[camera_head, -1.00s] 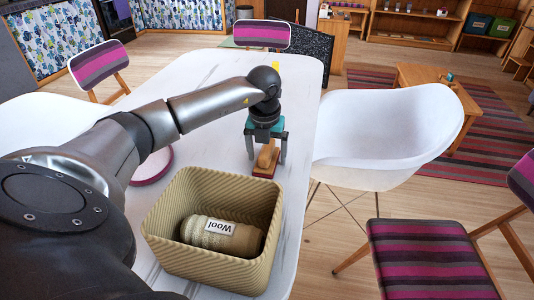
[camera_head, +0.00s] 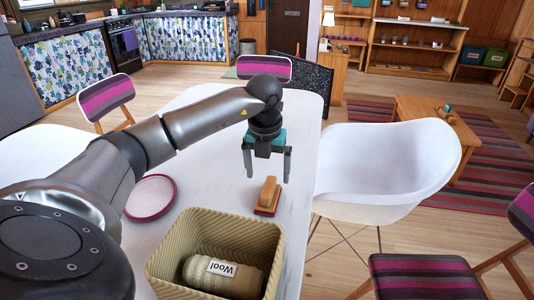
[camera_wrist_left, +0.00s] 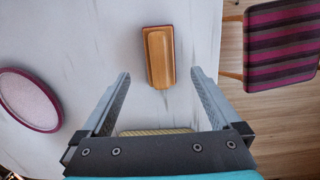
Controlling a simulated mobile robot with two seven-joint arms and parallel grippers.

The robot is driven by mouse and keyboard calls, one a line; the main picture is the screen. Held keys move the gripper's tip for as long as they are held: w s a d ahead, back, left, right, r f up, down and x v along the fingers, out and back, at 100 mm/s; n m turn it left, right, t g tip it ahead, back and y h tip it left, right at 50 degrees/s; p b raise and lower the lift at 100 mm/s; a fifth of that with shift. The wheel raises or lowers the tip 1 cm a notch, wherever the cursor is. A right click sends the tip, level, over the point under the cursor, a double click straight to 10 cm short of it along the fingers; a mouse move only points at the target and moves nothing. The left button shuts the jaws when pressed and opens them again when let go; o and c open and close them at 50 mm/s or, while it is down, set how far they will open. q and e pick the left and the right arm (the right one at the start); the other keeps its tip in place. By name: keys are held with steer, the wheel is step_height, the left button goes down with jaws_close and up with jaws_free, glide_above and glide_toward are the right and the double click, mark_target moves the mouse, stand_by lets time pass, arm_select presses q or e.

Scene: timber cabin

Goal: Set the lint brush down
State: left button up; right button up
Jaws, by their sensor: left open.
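The lint brush (camera_head: 267,196) has a wooden handle on a reddish base and lies on the white table (camera_head: 210,170) near its right edge. It also shows in the left wrist view (camera_wrist_left: 158,57), just beyond the fingertips. My left gripper (camera_head: 266,179) is open and empty, above and slightly behind the brush, with a gap between them. In the left wrist view its fingers (camera_wrist_left: 160,75) are spread wide, with nothing between them. My right gripper is not in view.
A ribbed beige basket (camera_head: 165,255) holding a roll labelled "Wool" (camera_head: 222,275) stands in front of the brush. A round pink-rimmed dish (camera_head: 151,197) lies to the left. A white chair (camera_head: 385,170) stands close to the table's right edge.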

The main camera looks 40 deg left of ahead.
mark_target(267, 190)
arm_select(q)
steer(key=shift+s+d+r+p, duration=0.15)
steer(key=shift+r+p, duration=0.1)
steer(key=shift+r, duration=0.85)
steer(key=shift+s+r+p, duration=0.15)
steer(key=shift+r+p, duration=0.1)
steer(key=shift+r, duration=0.85)
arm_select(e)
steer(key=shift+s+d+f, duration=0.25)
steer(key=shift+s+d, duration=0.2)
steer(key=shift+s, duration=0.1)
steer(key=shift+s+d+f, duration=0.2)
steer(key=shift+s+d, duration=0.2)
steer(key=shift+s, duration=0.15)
